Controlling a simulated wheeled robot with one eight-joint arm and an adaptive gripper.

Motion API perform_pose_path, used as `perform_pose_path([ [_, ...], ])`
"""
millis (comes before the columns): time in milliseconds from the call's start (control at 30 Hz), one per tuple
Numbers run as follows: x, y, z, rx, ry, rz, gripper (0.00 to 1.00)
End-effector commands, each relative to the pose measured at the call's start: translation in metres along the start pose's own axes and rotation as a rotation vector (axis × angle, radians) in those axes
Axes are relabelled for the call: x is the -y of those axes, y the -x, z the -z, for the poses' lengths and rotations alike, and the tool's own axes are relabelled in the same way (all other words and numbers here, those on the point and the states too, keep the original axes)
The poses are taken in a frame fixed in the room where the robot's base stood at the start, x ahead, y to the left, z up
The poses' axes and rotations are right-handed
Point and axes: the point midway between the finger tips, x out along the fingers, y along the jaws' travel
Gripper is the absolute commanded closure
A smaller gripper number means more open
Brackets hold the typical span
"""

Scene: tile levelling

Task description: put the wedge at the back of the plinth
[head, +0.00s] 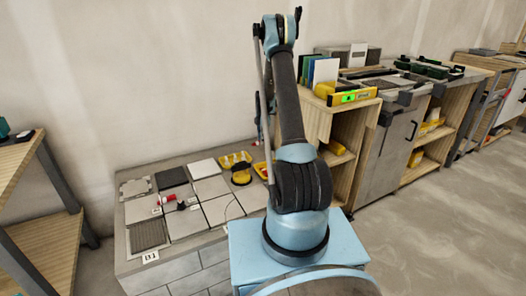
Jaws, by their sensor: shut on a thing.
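The plinth (130,268) is a low grey block at the left, with light and dark square tiles on its top. Small red pieces (170,198) lie on the tiles near the middle, one beside a dark piece (181,205). They are too small for me to tell whether any is the wedge. A yellow tray (235,159) with small contents is at the back of the plinth. My arm rises in front of the plinth's right end and folds back down behind itself. My gripper is hidden behind the arm, and so is anything in it.
A yellow and black tool (240,175) stands in front of the tray. A wooden shelf unit (345,150) with a yellow level (352,96) stands right of my arm. A wooden table (50,215) is at the far left. The floor at right is clear.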

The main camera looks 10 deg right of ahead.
Motion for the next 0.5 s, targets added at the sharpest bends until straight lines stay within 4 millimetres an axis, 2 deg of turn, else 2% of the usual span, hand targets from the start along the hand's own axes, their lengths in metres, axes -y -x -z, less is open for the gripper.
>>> perform_pose_path([
  [100, 0.000, -0.019, 0.000, 0.000, 0.000, 0.000, 1.00],
  [367, 0.000, -0.036, 0.000, 0.000, 0.000, 0.000, 1.00],
  [500, 0.000, -0.052, 0.000, 0.000, 0.000, 0.000, 1.00],
])
